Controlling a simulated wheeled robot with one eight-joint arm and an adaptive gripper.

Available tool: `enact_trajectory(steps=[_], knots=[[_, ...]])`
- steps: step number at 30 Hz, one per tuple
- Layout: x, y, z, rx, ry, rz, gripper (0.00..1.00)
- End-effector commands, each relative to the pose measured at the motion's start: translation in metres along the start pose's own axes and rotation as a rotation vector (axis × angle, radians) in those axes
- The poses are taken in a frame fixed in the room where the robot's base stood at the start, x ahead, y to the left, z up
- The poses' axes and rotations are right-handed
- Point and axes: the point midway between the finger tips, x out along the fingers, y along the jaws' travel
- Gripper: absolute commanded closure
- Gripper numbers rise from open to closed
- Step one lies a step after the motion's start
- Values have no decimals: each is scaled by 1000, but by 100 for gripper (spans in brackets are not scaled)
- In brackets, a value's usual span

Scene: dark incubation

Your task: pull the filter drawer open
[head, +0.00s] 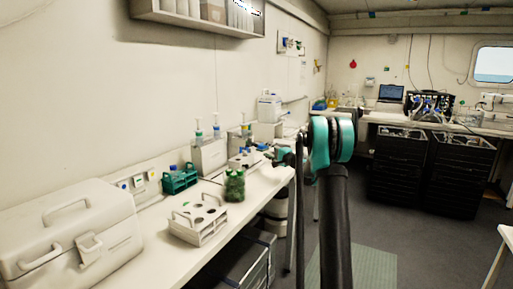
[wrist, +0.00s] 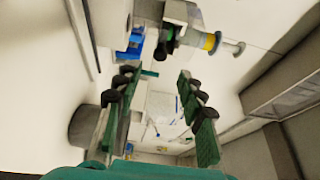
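My gripper (wrist: 156,82) is open in the wrist view, with its two green, black-padded fingers wide apart and nothing between them. In the head view my gripper (head: 284,156) is small and partly hidden by my arm, near the far part of the left bench. No part is clearly marked as the filter drawer. A dark-framed, drawer-like unit (head: 250,265) stands under the bench at the bottom of the head view, its front only partly in view. A grey panelled unit (wrist: 285,85) shows at the right of the wrist view; I cannot tell whether it is the same one.
The bench (head: 160,250) holds a large pale case (head: 65,235), a white rack (head: 198,222), a green jar (head: 234,186) and a teal rack (head: 180,180). Black crates (head: 460,175) stand at the back right. The floor (head: 420,240) right of my arm is clear.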

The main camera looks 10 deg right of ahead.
Motion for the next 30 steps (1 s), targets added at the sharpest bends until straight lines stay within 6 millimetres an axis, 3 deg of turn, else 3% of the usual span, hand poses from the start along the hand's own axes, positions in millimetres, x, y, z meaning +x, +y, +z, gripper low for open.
enact_trajectory(steps=[9, 15, 28, 30], knots=[[63, 0, 1, 0, -2, 0, 61], [89, 0, 1, 0, -2, 0, 61], [99, 0, 0, 0, 0, 0, 61], [99, 0, 0, -1, 0, 0, 67]])
